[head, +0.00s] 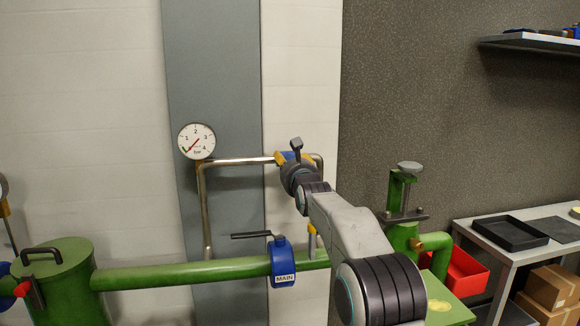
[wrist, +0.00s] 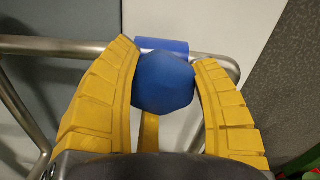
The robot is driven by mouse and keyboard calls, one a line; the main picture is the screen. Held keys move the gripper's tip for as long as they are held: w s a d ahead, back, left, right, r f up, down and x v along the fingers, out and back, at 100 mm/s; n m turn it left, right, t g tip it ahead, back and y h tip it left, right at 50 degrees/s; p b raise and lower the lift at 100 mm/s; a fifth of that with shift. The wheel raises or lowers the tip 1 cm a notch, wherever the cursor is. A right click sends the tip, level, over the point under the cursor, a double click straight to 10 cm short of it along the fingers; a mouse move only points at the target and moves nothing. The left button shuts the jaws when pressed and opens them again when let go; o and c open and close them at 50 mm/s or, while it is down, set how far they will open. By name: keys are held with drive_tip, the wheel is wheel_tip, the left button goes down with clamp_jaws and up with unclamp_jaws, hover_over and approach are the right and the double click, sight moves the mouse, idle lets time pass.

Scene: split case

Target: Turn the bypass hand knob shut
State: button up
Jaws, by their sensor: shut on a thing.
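The bypass hand knob (wrist: 165,84) is a blue faceted knob in the middle of the wrist view. It sits in front of a blue valve body (wrist: 162,45) on the steel bypass pipe (wrist: 75,47). My gripper (wrist: 164,54) has its two yellow ribbed fingers on either side of the knob, shut on it. In the head view my gripper (head: 292,158) is at the top right of the bypass pipe (head: 238,162), and my wrist hides most of the knob. The knob's turn angle cannot be told.
A green main pipe (head: 180,273) runs below, with a blue MAIN valve (head: 281,258) and its black lever (head: 252,235) lying along the pipe. A gauge (head: 196,141) is above left. A green hand pump (head: 402,195), red bin (head: 467,272) and table (head: 508,252) stand right.

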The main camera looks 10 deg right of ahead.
drive_tip(key=shift+f+m, duration=0.2)
drive_tip(key=shift+m, duration=0.4)
drive_tip(key=shift+f, duration=0.2)
drive_tip(key=o, duration=1.2)
drive_tip(key=shift+r, duration=0.15)
drive_tip(key=shift+s+r, duration=0.1)
drive_tip(key=s, duration=1.1)
drive_tip(key=shift+s, duration=0.4)
